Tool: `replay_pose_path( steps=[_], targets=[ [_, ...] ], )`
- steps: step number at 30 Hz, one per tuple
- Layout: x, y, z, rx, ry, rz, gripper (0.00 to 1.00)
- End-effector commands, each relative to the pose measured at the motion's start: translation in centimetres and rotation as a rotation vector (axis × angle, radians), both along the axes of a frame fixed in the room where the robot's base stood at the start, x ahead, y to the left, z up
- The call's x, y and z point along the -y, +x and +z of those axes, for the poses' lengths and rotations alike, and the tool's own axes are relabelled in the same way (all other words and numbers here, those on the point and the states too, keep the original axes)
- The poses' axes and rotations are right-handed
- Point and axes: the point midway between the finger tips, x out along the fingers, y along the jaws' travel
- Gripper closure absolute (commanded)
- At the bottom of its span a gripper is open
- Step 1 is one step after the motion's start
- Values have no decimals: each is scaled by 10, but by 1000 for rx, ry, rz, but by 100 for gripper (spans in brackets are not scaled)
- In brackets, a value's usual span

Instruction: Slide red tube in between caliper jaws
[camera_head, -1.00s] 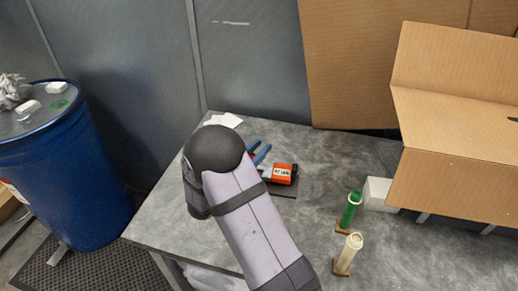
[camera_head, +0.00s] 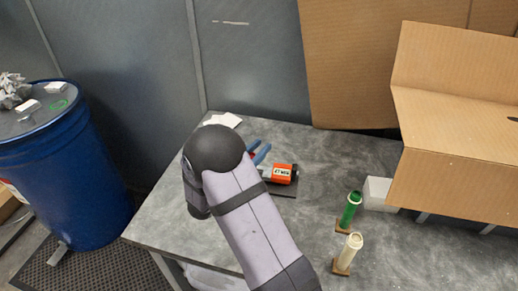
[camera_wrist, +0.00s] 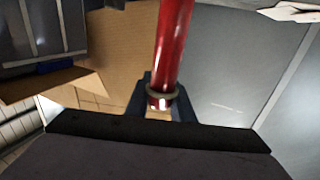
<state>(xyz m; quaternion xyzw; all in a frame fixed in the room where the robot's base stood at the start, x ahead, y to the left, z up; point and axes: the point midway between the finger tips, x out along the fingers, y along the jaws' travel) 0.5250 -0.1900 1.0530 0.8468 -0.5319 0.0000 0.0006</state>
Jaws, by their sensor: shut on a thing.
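In the wrist view, my gripper (camera_wrist: 161,100) is shut on the red tube (camera_wrist: 172,45). The tube is glossy red and runs up out of the top of the picture, with a pale ring near its lower end between the dark fingers. In the head view, the caliper has an orange body (camera_head: 284,173) with a small pale display, and blue jaws (camera_head: 261,154) beside my arm. It rests on a dark plate on the grey table. My arm hides the gripper, the tube and part of the caliper there, so I cannot tell how tube and jaws relate.
A green tube (camera_head: 350,210) and a cream tube (camera_head: 348,252) stand on brown bases at the front right of the grey table (camera_head: 300,225). A white block (camera_head: 377,194) and an open cardboard box (camera_head: 455,130) are beyond them. A blue barrel (camera_head: 65,180) stands left.

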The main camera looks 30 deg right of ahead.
Motion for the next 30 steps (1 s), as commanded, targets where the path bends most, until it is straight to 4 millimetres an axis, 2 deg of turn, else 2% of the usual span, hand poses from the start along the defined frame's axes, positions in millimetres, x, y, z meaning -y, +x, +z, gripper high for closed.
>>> replay_pose_path(
  steps=[30],
  targets=[
    [13,15,0,1,0,-1,100]
  ],
)
